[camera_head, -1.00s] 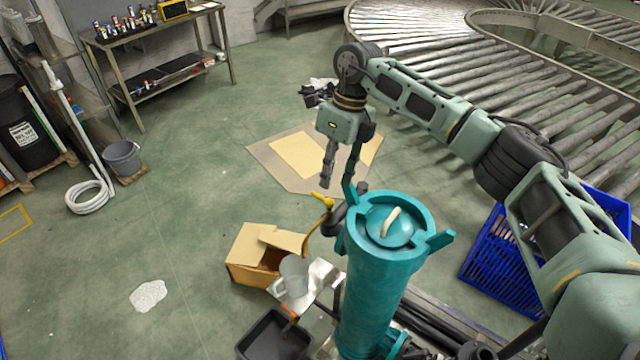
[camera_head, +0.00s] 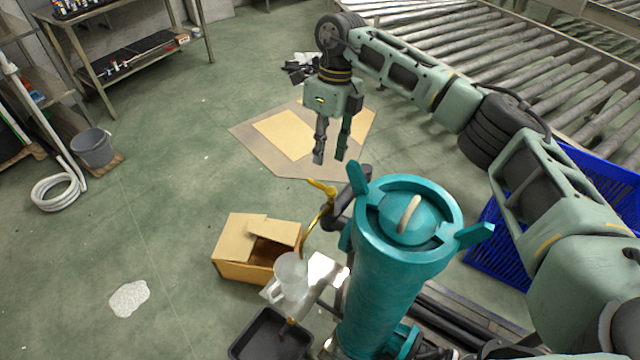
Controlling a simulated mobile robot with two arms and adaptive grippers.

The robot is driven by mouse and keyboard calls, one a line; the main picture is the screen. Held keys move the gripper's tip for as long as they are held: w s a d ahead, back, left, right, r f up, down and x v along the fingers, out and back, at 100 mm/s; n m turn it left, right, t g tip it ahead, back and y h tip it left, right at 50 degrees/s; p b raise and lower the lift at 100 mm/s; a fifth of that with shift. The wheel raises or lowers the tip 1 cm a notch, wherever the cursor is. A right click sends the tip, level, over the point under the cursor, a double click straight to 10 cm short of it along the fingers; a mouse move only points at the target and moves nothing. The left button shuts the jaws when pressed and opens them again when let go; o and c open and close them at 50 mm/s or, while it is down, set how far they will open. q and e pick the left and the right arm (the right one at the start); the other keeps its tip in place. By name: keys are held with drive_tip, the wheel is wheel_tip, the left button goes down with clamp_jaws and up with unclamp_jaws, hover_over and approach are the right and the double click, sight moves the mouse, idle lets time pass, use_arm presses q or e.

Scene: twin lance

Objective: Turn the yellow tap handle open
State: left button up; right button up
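The yellow tap handle (camera_head: 322,188) sits at the top of a curved brass-coloured pipe, left of a tall teal cylinder (camera_head: 385,290) with a lidded top. My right gripper (camera_head: 330,159) points down above and just behind the handle in the picture, with a visible gap between them. Its two dark fingers are apart and hold nothing. A pale mug (camera_head: 289,277) is below the tap pipe. My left gripper does not show.
An open cardboard box (camera_head: 240,265) and a black tray (camera_head: 262,340) lie left of the cylinder. A blue crate (camera_head: 493,240) is at the right, near the roller conveyor (camera_head: 570,110). The floor at left is mostly clear, with a pale puddle (camera_head: 129,298).

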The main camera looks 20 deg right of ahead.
sight(320, 184)
drive_tip(key=f, duration=0.2)
drive_tip(key=f+p, duration=0.1)
drive_tip(key=f, duration=0.1)
drive_tip(key=a+f+p, duration=0.1)
drive_tip(key=f, duration=0.1)
drive_tip(key=shift+s+f, duration=0.25)
drive_tip(key=shift+s, duration=0.15)
drive_tip(key=shift+f, duration=0.4)
drive_tip(key=shift+s+f, duration=0.1)
drive_tip(key=shift+f, duration=0.2)
clamp_jaws()
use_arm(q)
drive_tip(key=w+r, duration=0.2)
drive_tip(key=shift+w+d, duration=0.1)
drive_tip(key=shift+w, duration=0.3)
